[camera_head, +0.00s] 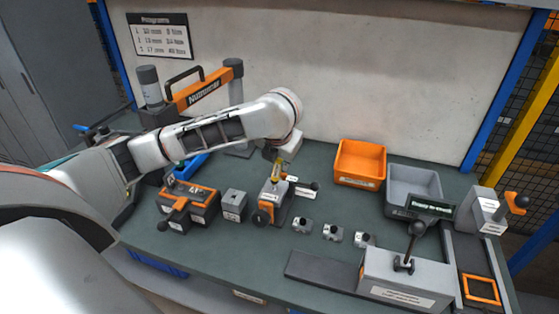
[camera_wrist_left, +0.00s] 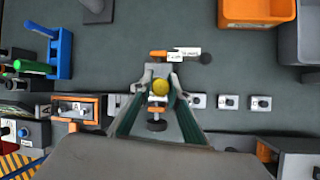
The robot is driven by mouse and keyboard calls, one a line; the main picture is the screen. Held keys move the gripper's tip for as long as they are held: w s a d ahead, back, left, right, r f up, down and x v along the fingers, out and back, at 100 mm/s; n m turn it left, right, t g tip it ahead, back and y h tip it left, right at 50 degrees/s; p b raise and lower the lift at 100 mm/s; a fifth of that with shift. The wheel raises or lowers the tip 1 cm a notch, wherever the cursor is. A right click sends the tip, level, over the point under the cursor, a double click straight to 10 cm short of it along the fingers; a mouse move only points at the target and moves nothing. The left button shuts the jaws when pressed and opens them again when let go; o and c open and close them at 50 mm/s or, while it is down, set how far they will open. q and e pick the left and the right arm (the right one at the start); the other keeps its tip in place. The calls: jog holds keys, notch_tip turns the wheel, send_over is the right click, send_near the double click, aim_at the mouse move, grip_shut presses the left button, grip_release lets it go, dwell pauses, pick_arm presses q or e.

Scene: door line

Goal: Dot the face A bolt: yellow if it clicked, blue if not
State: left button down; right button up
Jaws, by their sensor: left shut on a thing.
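My left gripper (camera_head: 281,162) reaches in from the left and points down over a small orange-and-grey device (camera_head: 270,202) on the bench. In the left wrist view its fingers (camera_wrist_left: 160,92) are shut on a yellow round-ended thing (camera_wrist_left: 160,87), which looks like a yellow marker seen end-on. It stands above the device, whose dark knob (camera_wrist_left: 157,125) shows below it. I cannot tell whether the marker touches anything. The bolt itself is hidden or too small to make out. An orange-framed box marked A (camera_wrist_left: 75,109) lies to the left. My right gripper is not in view.
A small grey block (camera_head: 234,205) stands left of the device, and several small knobbed blocks (camera_head: 332,232) to its right. An orange bin (camera_head: 360,162), a grey bin (camera_head: 413,182) and a levered grey box (camera_head: 405,275) are farther right. A blue rack (camera_wrist_left: 62,52) stands left.

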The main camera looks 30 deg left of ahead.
pick_arm(q)
jog(key=shift+f, duration=0.4)
dwell(0.5)
jog(key=shift+r, duration=3.05)
